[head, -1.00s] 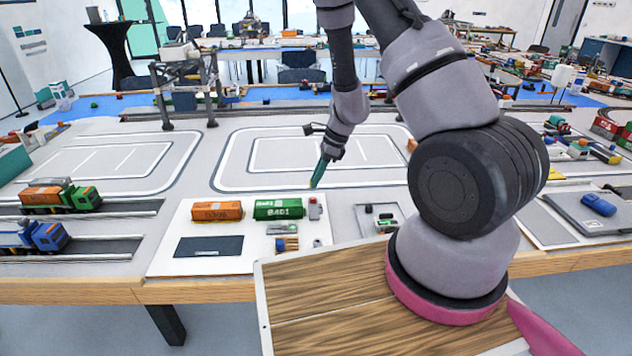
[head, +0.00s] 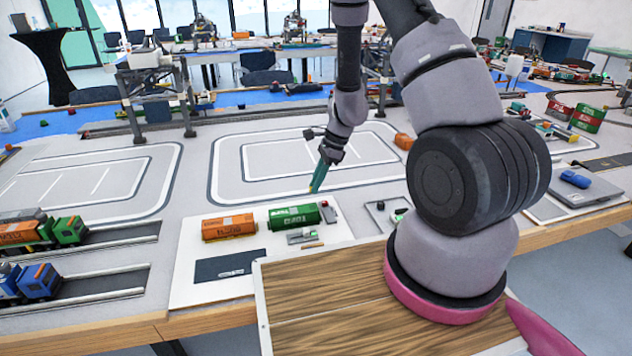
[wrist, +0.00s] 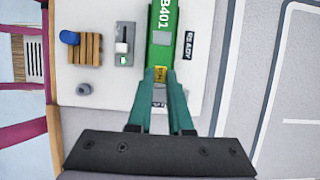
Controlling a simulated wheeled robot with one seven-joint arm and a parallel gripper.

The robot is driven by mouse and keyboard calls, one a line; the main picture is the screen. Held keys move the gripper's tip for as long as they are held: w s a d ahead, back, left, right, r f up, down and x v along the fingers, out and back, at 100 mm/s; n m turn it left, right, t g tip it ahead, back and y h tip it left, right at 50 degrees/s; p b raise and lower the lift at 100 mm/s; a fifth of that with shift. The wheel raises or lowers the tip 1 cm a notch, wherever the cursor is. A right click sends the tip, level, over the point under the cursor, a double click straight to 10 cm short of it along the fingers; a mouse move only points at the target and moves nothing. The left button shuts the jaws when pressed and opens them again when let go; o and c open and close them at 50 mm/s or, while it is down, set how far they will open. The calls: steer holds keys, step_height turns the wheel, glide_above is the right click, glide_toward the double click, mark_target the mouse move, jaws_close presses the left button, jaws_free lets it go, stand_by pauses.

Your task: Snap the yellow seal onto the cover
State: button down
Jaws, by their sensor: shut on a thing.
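My gripper (head: 318,188) hangs over the white board near the right end of the green container (head: 293,216). In the wrist view its green fingers (wrist: 161,76) are close together, shut on the small yellow seal (wrist: 159,74). The seal overlaps the end of the green container (wrist: 163,40) in that view; I cannot tell the height between them. A grey piece (wrist: 159,96) shows between the fingers, below the seal in the picture. I cannot tell for sure which part is the cover. The seal is too small to make out in the head view.
An orange container (head: 229,227) stands left of the green one on the white board (head: 190,275). A lever box (wrist: 124,45), a wooden pallet (wrist: 87,48) and a grey knob (wrist: 83,89) lie beside the container.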

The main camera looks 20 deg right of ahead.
mark_target(312, 207)
steer(key=shift+f, duration=2.45)
steer(key=shift+f, duration=0.4)
steer(key=shift+c, duration=1.4)
jaws_free()
step_height(312, 207, up, 7)
